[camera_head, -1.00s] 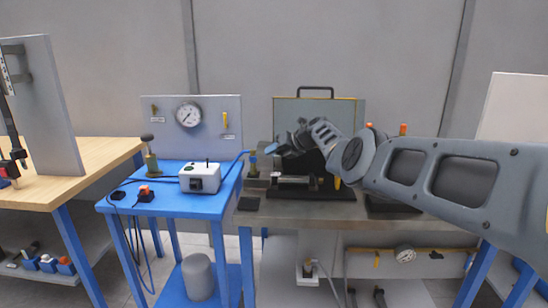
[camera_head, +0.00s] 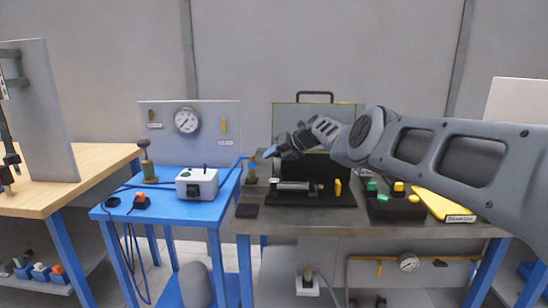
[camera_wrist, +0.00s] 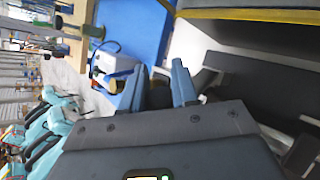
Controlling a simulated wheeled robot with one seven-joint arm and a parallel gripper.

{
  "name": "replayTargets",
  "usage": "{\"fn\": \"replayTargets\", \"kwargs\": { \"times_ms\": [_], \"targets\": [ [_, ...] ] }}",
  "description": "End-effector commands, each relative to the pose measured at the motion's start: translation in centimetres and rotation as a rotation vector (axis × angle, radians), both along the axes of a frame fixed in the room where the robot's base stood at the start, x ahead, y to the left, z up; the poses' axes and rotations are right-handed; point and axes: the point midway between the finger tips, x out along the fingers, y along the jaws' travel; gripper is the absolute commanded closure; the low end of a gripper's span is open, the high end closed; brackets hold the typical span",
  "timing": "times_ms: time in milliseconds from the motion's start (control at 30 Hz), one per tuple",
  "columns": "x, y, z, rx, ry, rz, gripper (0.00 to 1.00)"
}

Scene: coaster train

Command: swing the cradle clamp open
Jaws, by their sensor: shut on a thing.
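The black cradle (camera_head: 300,199) sits on the steel bench, with a grey cylinder (camera_head: 292,187) lying in it and a yellow upright part (camera_head: 338,187) at its right end. My gripper (camera_head: 271,152) is above the cradle's left end, pointing left and slightly down. In the wrist view, the blue-grey fingers (camera_wrist: 160,88) are shut on a dark part (camera_wrist: 158,95) that seems to belong to the cradle clamp. Its shape is mostly hidden by the fingers. A broad black surface (camera_head: 325,168) stands behind the cylinder; I cannot tell whether it is part of the clamp.
A case (camera_head: 345,112) with a handle stands behind the cradle. A brass fitting (camera_head: 251,172) is left of it. A blue table (camera_head: 168,212) holds a white box (camera_head: 197,183). A black tray (camera_head: 396,210) and yellow wedge (camera_head: 440,205) lie to the right.

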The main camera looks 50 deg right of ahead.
Motion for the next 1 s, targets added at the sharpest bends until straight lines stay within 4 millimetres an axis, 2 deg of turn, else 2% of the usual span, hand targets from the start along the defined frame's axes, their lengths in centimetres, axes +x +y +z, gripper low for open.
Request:
{"fn": "replayTargets", "kwargs": {
  "times_ms": [167, 200, 400, 733, 1000],
  "targets": [
    [0.1, 0.0, 0.1, -0.002, -0.004, -0.002, 1.0],
    [0.1, 0.0, 0.1, -0.002, -0.004, -0.002, 0.69],
    [0.1, 0.0, 0.1, -0.002, -0.002, -0.001, 0.5],
    [0.0, 0.0, 0.2, -0.001, -0.001, -0.001, 0.48],
    [-0.7, -0.2, 1.2, -0.001, 0.0, -0.001, 0.48]
  ]
}}
